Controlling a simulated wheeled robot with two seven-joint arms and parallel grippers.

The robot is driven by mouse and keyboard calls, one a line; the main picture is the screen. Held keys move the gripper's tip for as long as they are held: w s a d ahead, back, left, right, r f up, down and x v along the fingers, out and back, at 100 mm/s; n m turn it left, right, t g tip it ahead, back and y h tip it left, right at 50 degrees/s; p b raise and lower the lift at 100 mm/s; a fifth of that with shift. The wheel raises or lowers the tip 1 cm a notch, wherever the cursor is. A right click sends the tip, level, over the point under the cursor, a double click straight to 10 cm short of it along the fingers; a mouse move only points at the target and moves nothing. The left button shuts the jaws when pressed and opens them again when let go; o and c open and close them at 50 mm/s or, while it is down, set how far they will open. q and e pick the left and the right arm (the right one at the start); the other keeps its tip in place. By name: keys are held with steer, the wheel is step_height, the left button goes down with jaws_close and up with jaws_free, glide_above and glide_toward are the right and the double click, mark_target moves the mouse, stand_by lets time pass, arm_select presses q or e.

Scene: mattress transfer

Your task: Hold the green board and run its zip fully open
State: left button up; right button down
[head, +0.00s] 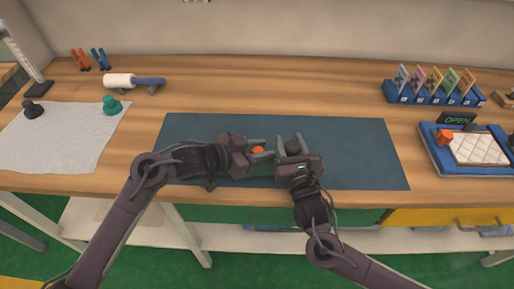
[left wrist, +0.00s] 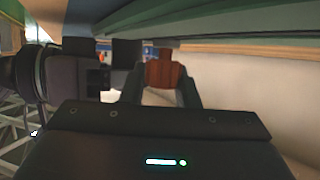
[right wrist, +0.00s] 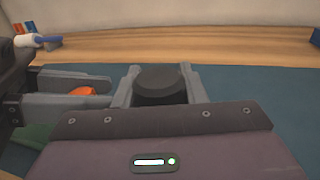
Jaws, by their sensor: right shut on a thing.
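The green board (right wrist: 36,132) shows only in small part beneath my grippers in the right wrist view; most of it is hidden. My left gripper (head: 264,150) has its fingers closed on an orange grip (head: 257,151), which looks red-brown between the fingers in the left wrist view (left wrist: 163,74). My right gripper (right wrist: 160,78) is shut on a round black knob (right wrist: 160,84), which also shows in the head view (head: 293,147). The two grippers are close together, side by side. The zip itself is not clearly visible.
A dark blue mat (head: 365,155) lies under my grippers, clear on its right side. A grey cloth (head: 60,140), a white roller (head: 120,80) and a teal knob (head: 111,104) are at left. A card rack (head: 430,95) and a blue tray (head: 440,160) are at right.

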arm_select(q)
steer(key=o, duration=0.3)
steer(key=shift+o, duration=0.2)
steer(key=shift+a, duration=0.15)
steer(key=v, duration=1.1)
steer(key=shift+s+a+r, duration=0.2)
steer(key=shift+s+a, duration=0.05)
arm_select(e)
steer(key=shift+d+r, duration=0.1)
steer(key=c, duration=0.8)
jaws_free()
